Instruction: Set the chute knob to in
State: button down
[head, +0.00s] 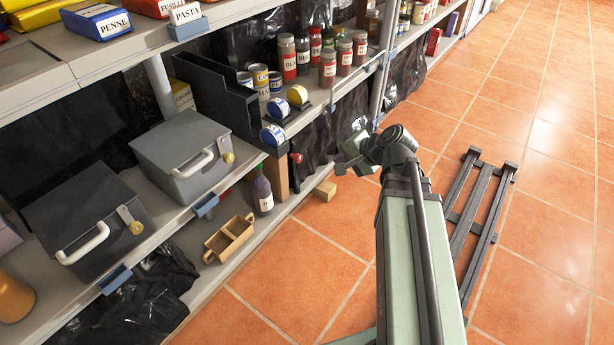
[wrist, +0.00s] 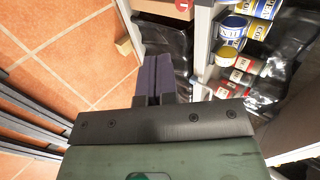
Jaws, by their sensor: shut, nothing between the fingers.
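A small red knob (head: 297,158) sticks out at the front of the shelf, beside a wooden post and below the dark can chute (head: 218,92). I cannot read its setting. My gripper (head: 343,167) is in front of the shelf, to the right of the red knob and apart from it in the picture. In the wrist view my gripper (wrist: 151,72) is shut with nothing between its fingers. A red round part (wrist: 181,6) shows at the top edge of that view; I cannot tell if it is the knob.
Labelled cans (head: 273,134) lie at the chute's mouth, with jars (head: 288,58) behind. Two grey lidded boxes (head: 183,155) stand on the left. A purple bottle (head: 262,193), a wooden tray (head: 229,238) and a wooden block (head: 325,191) are low down.

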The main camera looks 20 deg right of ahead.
aim_at(300, 162)
jog(key=b+x, duration=0.2)
jog(key=x, duration=0.2)
jog(key=a+r+b+x, duration=0.1)
jog(key=b+x, duration=0.1)
jog(key=x, duration=0.2)
jog(key=w+r+b+x, duration=0.1)
jog(key=b+x, duration=0.1)
jog(key=x, duration=0.3)
jog(key=shift+w+a+b, duration=0.15)
jog(key=shift+b, duration=0.25)
